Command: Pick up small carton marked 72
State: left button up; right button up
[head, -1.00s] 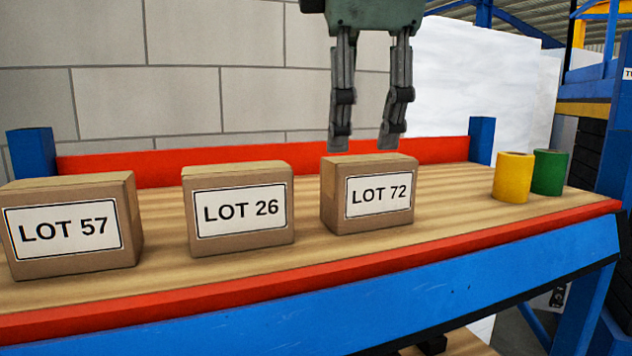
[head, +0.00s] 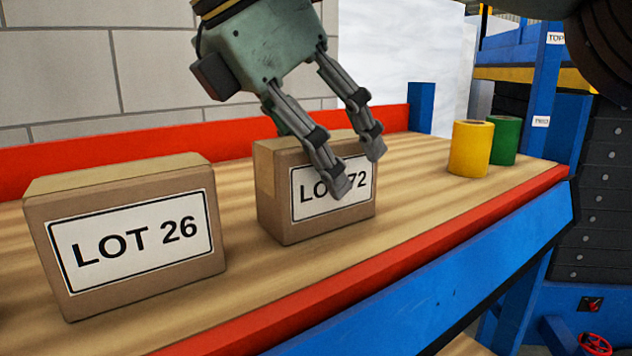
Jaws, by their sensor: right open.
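The small carton marked LOT 72 (head: 283,212) is a brown box with a white label, upright on the wooden shelf. My right gripper (head: 356,168) is open and empty. It comes down from above and its fingers overlap the front of the carton in the head view, covering part of the label. The fingers look to be in front of the carton, and I cannot tell whether they touch it. My left gripper is not in view.
A carton marked LOT 26 (head: 133,234) stands to the left. A yellow roll (head: 470,149) and a green roll (head: 506,140) stand at the right of the wooden shelf (head: 420,193). A red strip (head: 60,168) runs along the back. Bare wood lies between the LOT 72 carton and the rolls.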

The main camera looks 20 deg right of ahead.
jog(key=shift+d+f, duration=0.25)
jog(key=shift+f, duration=0.1)
jog(key=x, duration=0.4)
jog(key=shift+w+a, duration=0.25)
jog(key=shift+w, duration=0.1)
jog(key=shift+d+f, duration=0.15)
jog(key=shift+d, duration=0.15)
jog(key=shift+s+a, duration=0.15)
jog(key=shift+c, duration=1.2)
jog(key=shift+a, duration=0.1)
jog(key=c, duration=0.4)
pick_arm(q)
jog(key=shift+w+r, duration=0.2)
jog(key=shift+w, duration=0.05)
pick_arm(e)
jog(key=c, duration=0.8)
